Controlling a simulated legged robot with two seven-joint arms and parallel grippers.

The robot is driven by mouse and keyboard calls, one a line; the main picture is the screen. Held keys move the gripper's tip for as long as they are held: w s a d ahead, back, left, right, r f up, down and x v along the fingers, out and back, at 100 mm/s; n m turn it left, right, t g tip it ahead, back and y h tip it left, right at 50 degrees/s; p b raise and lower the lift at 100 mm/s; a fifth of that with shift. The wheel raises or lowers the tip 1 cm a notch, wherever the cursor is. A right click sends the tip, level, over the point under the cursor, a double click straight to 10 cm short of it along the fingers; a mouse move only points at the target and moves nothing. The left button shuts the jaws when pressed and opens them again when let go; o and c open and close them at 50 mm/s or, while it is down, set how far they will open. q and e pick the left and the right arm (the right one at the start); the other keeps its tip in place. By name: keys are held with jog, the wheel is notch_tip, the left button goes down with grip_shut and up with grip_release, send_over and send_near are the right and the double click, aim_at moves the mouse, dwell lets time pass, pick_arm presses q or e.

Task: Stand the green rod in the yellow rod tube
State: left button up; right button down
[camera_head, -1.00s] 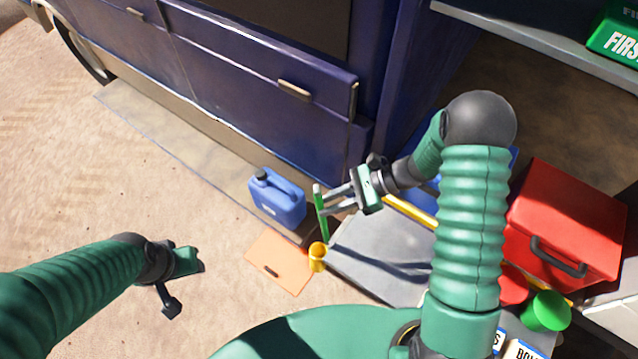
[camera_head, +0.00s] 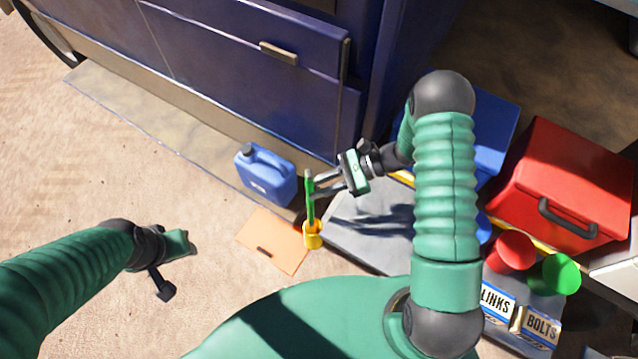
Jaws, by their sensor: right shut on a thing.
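The green rod (camera_head: 309,205) is upright, with its lower end at the mouth of the yellow rod tube (camera_head: 312,237). The lower end looks to be inside the tube, but how deep I cannot tell. My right gripper (camera_head: 313,187) is shut on the rod's upper part, coming in from the right. The tube stands at the left edge of a grey platform, beside an orange panel. My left gripper (camera_head: 184,243) is at the left above the sandy ground, away from the rod and tube; its fingers are too unclear to judge.
A blue jerrycan (camera_head: 266,174) stands behind the orange panel (camera_head: 272,241). A dark blue vehicle (camera_head: 240,85) fills the back. A red toolbox (camera_head: 560,185), red and green cylinders and labelled boxes (camera_head: 497,301) crowd the right. Sandy ground at left is clear.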

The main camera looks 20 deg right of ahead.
notch_tip(320, 180, down, 12)
jog(key=b, duration=0.8)
jog(key=shift+s+d+r, duration=0.15)
jog(key=shift+d+r, duration=0.05)
jog(key=c, duration=1.2)
grip_release()
jog(key=shift+o, duration=0.2)
jog(key=s+a+r+b, duration=0.1)
jog(key=s+a+r, duration=0.1)
jog(key=s, duration=0.5)
jog(key=s+a+r+b, duration=0.2)
jog(key=s+a+r, duration=0.1)
jog(key=s, duration=0.5)
